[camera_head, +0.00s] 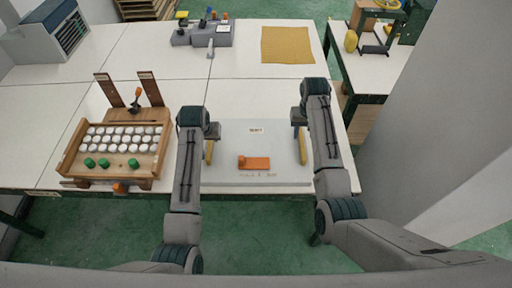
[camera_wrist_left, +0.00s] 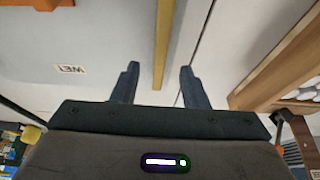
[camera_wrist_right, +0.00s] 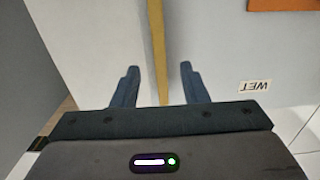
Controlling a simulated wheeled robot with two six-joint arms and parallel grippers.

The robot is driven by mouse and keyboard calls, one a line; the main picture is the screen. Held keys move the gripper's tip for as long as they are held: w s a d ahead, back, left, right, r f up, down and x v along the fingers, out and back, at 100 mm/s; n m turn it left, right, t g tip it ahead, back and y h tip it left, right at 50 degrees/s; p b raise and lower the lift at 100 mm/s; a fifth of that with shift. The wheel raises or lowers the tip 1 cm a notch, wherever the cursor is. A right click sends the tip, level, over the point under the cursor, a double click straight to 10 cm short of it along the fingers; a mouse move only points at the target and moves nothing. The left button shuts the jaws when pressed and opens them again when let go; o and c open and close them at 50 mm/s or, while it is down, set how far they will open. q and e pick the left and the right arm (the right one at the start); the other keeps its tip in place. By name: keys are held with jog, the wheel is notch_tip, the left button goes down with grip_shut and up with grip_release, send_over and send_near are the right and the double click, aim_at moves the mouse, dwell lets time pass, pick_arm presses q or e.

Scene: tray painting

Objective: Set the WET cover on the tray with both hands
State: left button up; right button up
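The WET cover (camera_head: 237,172) is a pale grey panel at the front right of the white table, with a WET label (camera_head: 256,130) and yellow strips along its left (camera_head: 209,152) and right (camera_head: 302,151) sides. The wooden tray (camera_head: 73,147), with white and green round pieces, stands to the left, apart from the cover. My left gripper (camera_wrist_left: 160,84) is open, its fingers either side of the left yellow strip. My right gripper (camera_wrist_right: 158,86) is open, its fingers either side of the right strip. Gaps show between fingers and strips. What lies beneath the cover is hidden.
An orange piece (camera_head: 254,163) sits on the cover's front part. A yellow sheet (camera_head: 287,45) and a grey device (camera_head: 212,34) lie at the back. Two dark upright plates (camera_head: 109,90) stand behind the wooden tray. The table between is clear.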

aim_at(210, 142)
pick_arm(q)
jog(key=shift+x, duration=2.8)
pick_arm(e)
jog(key=shift+f, duration=2.75)
pick_arm(q)
jog(key=shift+c, duration=0.2)
pick_arm(e)
jog(key=shift+c, duration=0.2)
pick_arm(q)
grip_shut()
pick_arm(e)
grip_shut()
pick_arm(q)
jog(key=shift+r, duration=0.1)
